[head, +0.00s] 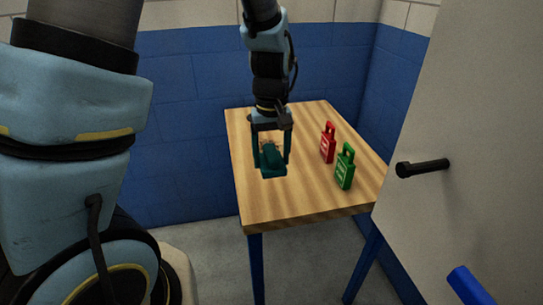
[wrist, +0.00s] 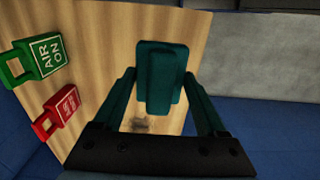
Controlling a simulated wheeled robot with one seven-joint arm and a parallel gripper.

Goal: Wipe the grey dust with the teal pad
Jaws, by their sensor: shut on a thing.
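The teal pad (head: 272,163) is a block with a raised grip on its back. It is held between the fingers of my gripper (head: 271,160), over the wooden table top. In the wrist view the pad (wrist: 160,78) sits between the two teal fingertips of my gripper (wrist: 159,78). A grey-brown dust patch (wrist: 150,124) shows on the wood between the fingers, beside the pad. In the head view the patch is mostly hidden behind my gripper. I cannot tell whether the pad touches the table.
A red tag (head: 328,145) and a green tag (head: 345,168) stand at the right of the wooden table (head: 300,205). The green one reads AIR ON. Blue tiled walls close off the back. A pale panel with a black handle (head: 422,167) stands at the right.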

